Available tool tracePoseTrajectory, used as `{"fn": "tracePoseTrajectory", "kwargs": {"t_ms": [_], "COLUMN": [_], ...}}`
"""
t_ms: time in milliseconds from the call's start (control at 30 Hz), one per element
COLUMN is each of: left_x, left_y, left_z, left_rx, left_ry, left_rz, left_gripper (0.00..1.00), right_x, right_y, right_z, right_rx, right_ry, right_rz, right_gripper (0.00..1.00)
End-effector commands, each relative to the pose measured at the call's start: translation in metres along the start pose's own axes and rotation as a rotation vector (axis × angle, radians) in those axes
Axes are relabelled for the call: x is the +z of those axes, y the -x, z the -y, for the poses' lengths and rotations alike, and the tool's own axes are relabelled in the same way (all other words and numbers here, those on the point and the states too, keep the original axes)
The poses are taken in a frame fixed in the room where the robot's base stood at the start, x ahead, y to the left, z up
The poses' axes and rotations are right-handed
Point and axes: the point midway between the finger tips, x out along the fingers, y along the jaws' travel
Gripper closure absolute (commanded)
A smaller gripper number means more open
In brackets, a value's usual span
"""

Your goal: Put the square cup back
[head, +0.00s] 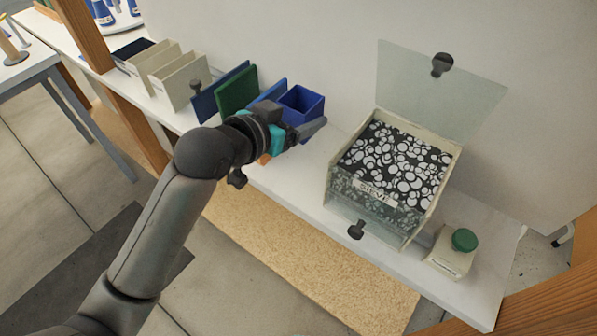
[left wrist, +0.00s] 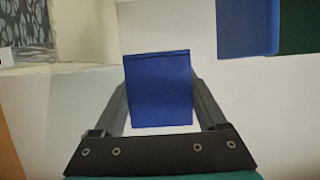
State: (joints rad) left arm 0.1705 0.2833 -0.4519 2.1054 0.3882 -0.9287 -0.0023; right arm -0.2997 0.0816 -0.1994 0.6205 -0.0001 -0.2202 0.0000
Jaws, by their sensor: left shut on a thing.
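The square cup (head: 302,104) is blue and open at the top. It is near the middle of the white shelf, next to the blue and green panels. My left gripper (head: 305,122) is shut on it. In the left wrist view the cup (left wrist: 160,90) is between the two fingers (left wrist: 161,100), with one of its flat faces toward the camera. I cannot tell whether its base touches the shelf. The arm hides part of the area around it. My right gripper is not in view.
A cream box labelled SIEVE (head: 374,190), holding black-and-white discs, has a raised clear panel (head: 440,95). A green button (head: 464,240) is at right. A green panel (head: 237,92) and beige holders (head: 184,82) stand left. Bare shelf (head: 300,172) lies before the sieve box.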

Motion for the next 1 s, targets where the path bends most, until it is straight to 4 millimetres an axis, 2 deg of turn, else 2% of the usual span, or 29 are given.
{"fn": "tracePoseTrajectory", "kwargs": {"t_ms": [33, 200, 300, 633, 833, 1000], "left_x": [0.019, 0.060, 0.079, 0.104, 0.133, 0.134], "left_y": [-0.007, -0.025, -0.033, -0.043, -0.055, -0.056], "left_z": [0.000, 0.000, 0.000, 0.000, 0.000, 0.000], "left_rx": [0.000, 0.000, 0.000, -0.001, 0.000, 0.000], "left_ry": [0.002, 0.003, 0.002, 0.000, 0.001, 0.000], "left_rz": [0.004, 0.003, 0.001, -0.002, 0.000, -0.003], "left_gripper": [0.82, 0.82, 0.82, 0.82, 0.82, 0.82], "right_x": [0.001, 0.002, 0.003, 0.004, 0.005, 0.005], "right_y": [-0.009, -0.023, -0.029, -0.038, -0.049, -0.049], "right_z": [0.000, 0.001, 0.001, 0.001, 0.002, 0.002], "right_rx": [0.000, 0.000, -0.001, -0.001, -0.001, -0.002], "right_ry": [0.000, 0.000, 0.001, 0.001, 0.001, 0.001], "right_rz": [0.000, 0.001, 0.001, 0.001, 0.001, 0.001], "right_gripper": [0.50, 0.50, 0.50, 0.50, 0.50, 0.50]}}
